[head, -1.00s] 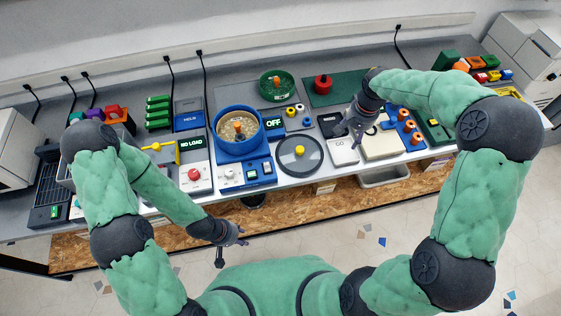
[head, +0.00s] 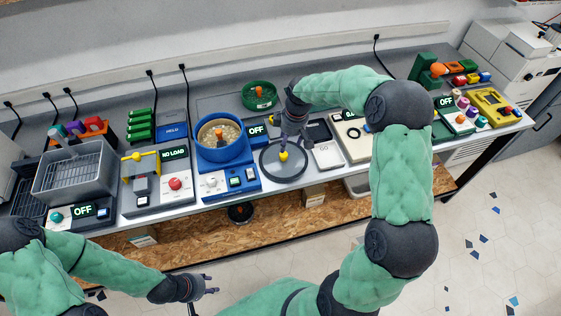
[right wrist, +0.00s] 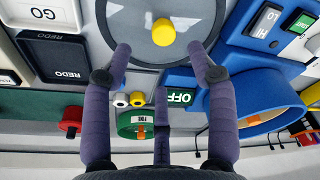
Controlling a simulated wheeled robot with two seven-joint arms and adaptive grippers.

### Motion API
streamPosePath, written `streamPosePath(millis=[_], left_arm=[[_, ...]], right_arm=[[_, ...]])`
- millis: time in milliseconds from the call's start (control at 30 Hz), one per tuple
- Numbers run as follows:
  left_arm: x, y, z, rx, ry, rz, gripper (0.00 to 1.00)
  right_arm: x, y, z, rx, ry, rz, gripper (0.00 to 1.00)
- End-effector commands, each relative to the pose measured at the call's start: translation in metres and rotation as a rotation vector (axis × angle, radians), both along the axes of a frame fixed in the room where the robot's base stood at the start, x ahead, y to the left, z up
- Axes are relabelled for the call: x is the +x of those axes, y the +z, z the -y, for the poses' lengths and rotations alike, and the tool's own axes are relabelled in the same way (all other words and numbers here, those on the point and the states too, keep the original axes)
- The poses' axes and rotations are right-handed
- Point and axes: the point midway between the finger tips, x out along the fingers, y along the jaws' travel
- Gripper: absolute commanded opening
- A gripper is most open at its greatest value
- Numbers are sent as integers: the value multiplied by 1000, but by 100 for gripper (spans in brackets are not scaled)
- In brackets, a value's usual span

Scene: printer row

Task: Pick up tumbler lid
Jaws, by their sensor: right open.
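The tumbler lid is a round grey disc (head: 270,164) with a dark rim and a yellow knob (head: 284,155). It lies flat on the bench, right of the blue tumbler (head: 219,153). In the right wrist view the lid (right wrist: 135,25) fills the top middle, its knob (right wrist: 163,32) just beyond the fingertips. My right gripper (head: 288,141) is open above the lid, close to the knob. In the wrist view its fingers (right wrist: 160,58) are spread and empty. My left gripper (head: 211,284) hangs in front of the bench, fingers apart and empty.
A green bowl (head: 259,95) stands behind the lid. A display reading OFF (head: 256,131) is between tumbler and lid; a GO panel (head: 326,157) is to its right. A grey basket (head: 73,173) and a red-button box (head: 174,186) stand further left.

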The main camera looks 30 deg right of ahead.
Motion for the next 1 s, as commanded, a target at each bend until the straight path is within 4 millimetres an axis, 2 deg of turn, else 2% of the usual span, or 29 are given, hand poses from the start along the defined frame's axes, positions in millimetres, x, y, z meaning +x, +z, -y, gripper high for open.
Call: streamPosePath(millis=[100,433,700,967,1000], left_arm=[[0,-5,0,0,0,0,40],[0,-11,0,0,0,0,40],[0,-21,0,0,0,0,40],[0,-21,0,0,0,0,40],[0,-21,0,0,0,0,40]], right_arm=[[2,-21,-2,2,-1,-3,58],[6,-46,-6,1,-1,-2,58],[11,-82,-12,0,-1,-1,58],[11,-86,-13,1,-1,-1,58],[11,-86,-13,1,-1,-1,53]])
